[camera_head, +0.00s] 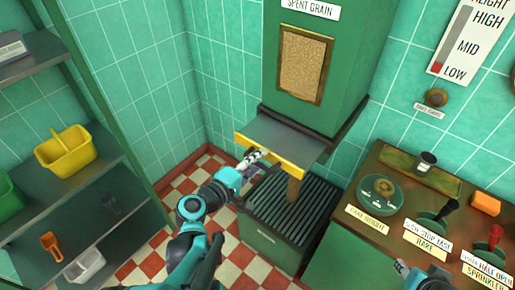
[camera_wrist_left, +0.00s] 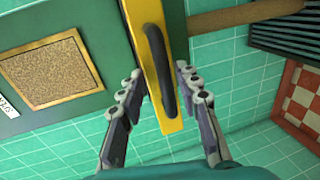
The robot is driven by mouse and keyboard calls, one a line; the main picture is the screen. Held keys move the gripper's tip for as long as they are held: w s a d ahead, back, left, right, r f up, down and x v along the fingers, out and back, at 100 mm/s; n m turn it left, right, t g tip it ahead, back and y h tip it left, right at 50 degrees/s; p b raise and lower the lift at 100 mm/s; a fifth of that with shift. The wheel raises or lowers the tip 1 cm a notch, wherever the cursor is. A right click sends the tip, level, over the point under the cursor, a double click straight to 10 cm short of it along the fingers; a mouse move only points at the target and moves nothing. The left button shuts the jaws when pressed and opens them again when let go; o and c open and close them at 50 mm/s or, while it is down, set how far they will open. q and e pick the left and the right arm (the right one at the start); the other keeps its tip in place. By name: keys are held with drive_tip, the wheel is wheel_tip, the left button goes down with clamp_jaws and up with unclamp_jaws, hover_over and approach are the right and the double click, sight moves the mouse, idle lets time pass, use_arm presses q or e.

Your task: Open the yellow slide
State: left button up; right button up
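The yellow slide (camera_head: 272,155) is a grey plate with a yellow front edge, sticking out at the bottom of the green spent grain hopper (camera_head: 318,55). In the left wrist view the yellow front (camera_wrist_left: 168,108) carries a dark bar handle (camera_wrist_left: 160,65). My left gripper (camera_head: 258,160) is at the slide's front. Its fingers (camera_wrist_left: 159,78) are apart, one on each side of the yellow front and handle, with gaps visible on both sides. Part of my right arm shows at the lower right edge; its finger state is unclear.
A brown column (camera_head: 293,189) stands between the hopper and the slatted grate (camera_head: 285,215) below. A counter (camera_head: 345,240) with levers and labels is at right. Shelves (camera_head: 95,180) with a yellow basket (camera_head: 66,152) are at left. Tiled floor is open between.

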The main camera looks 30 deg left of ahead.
use_arm(q)
drive_tip(key=shift+r, duration=0.8)
drive_tip(key=o, duration=1)
drive_tip(key=w+r, duration=0.1)
drive_tip(key=r, duration=0.1)
drive_tip(key=w+r, duration=0.1)
drive_tip(key=r, duration=0.3)
drive_tip(key=shift+w+a+r, duration=0.1)
drive_tip(key=shift+w+a, duration=0.25)
drive_tip(key=shift+w, duration=0.05)
drive_tip(key=shift+s+r, duration=0.95)
drive_tip(key=shift+s, duration=0.25)
drive_tip(key=shift+c, duration=0.3)
drive_tip(key=shift+s+d+r, duration=0.15)
drive_tip(key=shift+s, duration=0.2)
drive_tip(key=shift+s+d+r, duration=0.15)
drive_tip(key=shift+s, duration=0.2)
drive_tip(key=c, duration=0.8)
drive_tip(key=shift+w+f, duration=0.1)
drive_tip(key=shift+f, duration=0.05)
drive_tip(key=shift+c, duration=0.7)
drive_tip(key=shift+w+f, duration=0.3)
drive_tip(key=shift+w, duration=0.15)
drive_tip(key=shift+s+d, duration=0.1)
drive_tip(key=shift+s, duration=0.1)
drive_tip(key=shift+w+f, duration=0.1)
